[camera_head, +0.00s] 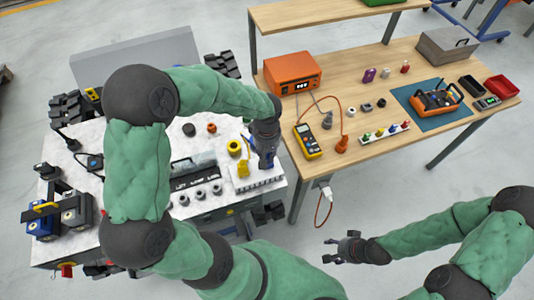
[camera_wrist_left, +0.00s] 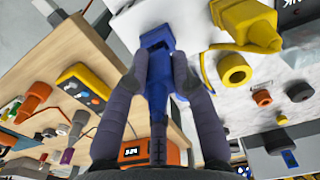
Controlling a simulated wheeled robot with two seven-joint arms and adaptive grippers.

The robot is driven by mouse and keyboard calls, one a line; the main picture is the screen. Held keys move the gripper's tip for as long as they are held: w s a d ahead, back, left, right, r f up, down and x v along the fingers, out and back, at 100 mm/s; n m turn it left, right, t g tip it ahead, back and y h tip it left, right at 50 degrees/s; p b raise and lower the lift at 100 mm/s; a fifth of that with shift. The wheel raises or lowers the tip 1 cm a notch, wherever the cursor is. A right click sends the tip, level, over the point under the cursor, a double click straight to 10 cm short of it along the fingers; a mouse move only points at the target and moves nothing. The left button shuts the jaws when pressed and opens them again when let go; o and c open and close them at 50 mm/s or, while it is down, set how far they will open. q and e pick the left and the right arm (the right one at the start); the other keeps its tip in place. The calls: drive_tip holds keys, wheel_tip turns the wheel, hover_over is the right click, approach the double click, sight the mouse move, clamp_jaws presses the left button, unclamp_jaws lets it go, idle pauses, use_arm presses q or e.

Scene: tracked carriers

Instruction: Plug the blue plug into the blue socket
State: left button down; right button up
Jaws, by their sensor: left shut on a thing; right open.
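My left gripper (camera_wrist_left: 158,78) is shut on the blue plug (camera_wrist_left: 155,42), which stands out past the fingertips in the left wrist view. In the head view my left gripper (camera_head: 265,155) is at the right end of the white carrier top, beside a yellow connector (camera_head: 243,169), and mostly covers the plug. My right gripper (camera_head: 349,246) is open and empty, above the floor in front of the bench.
A yellow ring (camera_head: 234,147) and several grey rings lie on the carrier top (camera_head: 215,155). The wooden bench (camera_head: 365,100) to the right bears an orange meter box (camera_head: 292,73), a yellow multimeter (camera_head: 307,141) and an orange plug (camera_head: 342,144). Floor is clear near my right gripper.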

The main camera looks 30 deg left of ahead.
use_arm(q)
drive_tip(key=shift+f+b, duration=0.85)
drive_tip(key=shift+f, duration=0.15)
idle(1.5)
drive_tip(key=shift+f+b, duration=0.3)
drive_tip(key=shift+b, duration=0.2)
drive_tip(key=c, duration=1)
unclamp_jaws()
drive_tip(key=shift+o, duration=0.2)
wheel_tip(320, 180, up, 12)
